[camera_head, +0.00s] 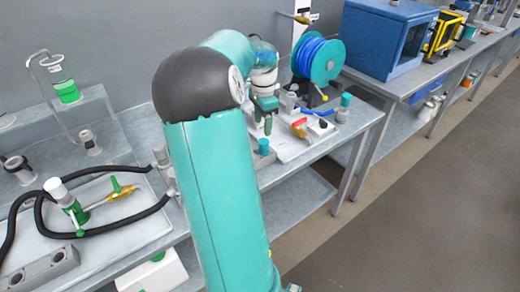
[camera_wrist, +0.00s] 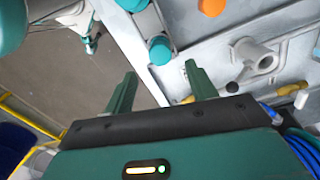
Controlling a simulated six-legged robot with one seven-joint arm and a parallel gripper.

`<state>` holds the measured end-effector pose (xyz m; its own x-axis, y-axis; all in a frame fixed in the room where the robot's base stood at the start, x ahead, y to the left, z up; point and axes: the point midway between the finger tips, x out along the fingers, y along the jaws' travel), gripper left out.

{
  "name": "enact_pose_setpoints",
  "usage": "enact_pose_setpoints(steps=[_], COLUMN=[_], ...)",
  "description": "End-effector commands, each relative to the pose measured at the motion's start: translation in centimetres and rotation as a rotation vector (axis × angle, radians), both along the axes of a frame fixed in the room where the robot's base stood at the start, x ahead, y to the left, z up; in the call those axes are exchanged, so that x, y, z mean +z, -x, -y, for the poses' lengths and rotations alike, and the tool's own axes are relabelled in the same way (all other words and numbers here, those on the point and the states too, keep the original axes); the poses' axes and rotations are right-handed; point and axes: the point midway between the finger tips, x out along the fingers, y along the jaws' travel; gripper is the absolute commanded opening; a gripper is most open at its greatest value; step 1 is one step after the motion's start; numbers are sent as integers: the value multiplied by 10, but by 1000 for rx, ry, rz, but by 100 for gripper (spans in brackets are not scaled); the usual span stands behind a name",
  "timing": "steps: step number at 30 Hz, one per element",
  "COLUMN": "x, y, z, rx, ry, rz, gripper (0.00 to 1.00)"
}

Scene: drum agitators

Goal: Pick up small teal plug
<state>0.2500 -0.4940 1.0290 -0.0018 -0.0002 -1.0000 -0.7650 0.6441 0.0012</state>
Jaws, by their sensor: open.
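A small teal plug (camera_head: 263,146) stands on the bench just below my gripper (camera_head: 267,124) in the head view. In the wrist view a teal plug (camera_wrist: 160,50) shows just beyond the gap between the two green fingers of my gripper (camera_wrist: 161,70). The fingers are apart with nothing between them. I cannot tell the exact height of the fingers above the plug. A second teal-topped piece (camera_head: 346,100) stands further right on the bench.
A red-and-yellow valve piece (camera_head: 299,128) lies right of the plug. A teal reel with blue hose (camera_head: 318,60) stands behind. An orange cap (camera_wrist: 211,7) and a grey fitting (camera_wrist: 258,58) are close by in the wrist view. The bench edge runs near the plug.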

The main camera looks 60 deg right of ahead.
Motion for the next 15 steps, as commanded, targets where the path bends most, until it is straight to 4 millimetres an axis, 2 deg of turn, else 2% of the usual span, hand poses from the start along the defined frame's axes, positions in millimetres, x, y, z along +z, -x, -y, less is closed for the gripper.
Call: enact_pose_setpoints(steps=[4,15], x=[-30,-67], y=[2,0], z=[1,-2], rx=[-2,3], ry=[-3,-2], rz=[-2,-1], gripper=[57,57])
